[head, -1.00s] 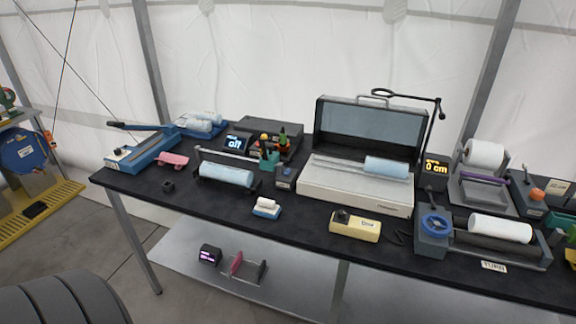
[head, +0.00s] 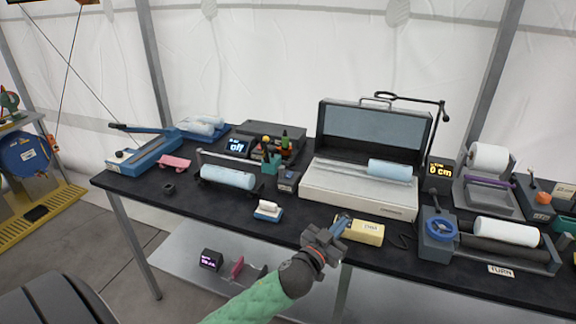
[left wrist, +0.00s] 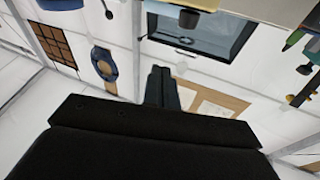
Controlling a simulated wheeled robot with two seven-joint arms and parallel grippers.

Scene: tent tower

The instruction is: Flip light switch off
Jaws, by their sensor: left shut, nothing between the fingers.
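A cream-yellow box (head: 369,232) with a label lies at the front middle of the black table (head: 215,208). I cannot tell for certain whether it is the light switch. My left gripper (head: 344,221) is shut and empty, with its tips over the left end of this box. It hides the dark knob there, and I cannot tell whether it touches. My right gripper is not in view.
A small display (head: 237,146) reads "off". A large open-lidded machine (head: 345,193) stands behind the box. A small blue-and-white block (head: 268,210) lies to the left, and a roller device with a blue wheel (head: 440,228) stands to the right.

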